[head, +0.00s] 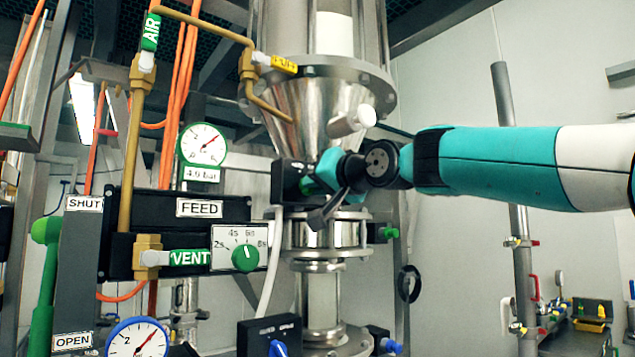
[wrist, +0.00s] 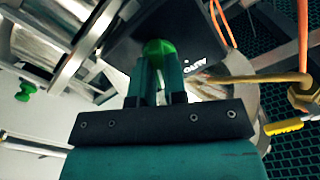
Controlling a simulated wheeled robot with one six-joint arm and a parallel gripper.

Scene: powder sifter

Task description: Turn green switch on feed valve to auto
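The green switch (wrist: 159,47) sits on a black box on the feed valve. In the wrist view it is at the tips of my gripper (wrist: 159,62). The two teal fingers stand close together with a narrow gap, and appear to be shut on the switch's grip. A white "AUTO" label (wrist: 195,64) lies just right of the switch. In the head view the black switch box (head: 285,183) is on the steel pipe below the cone, and my gripper (head: 326,178) reaches it from the right, hiding most of the switch. The switch's exact angle cannot be told.
Left of the valve are a FEED panel (head: 198,209), a green timer knob (head: 245,258) and a pressure gauge (head: 203,145). A lower box with a blue switch (head: 277,348) is below. Brass pipes (head: 270,108) run near the cone. Space at right is fairly open.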

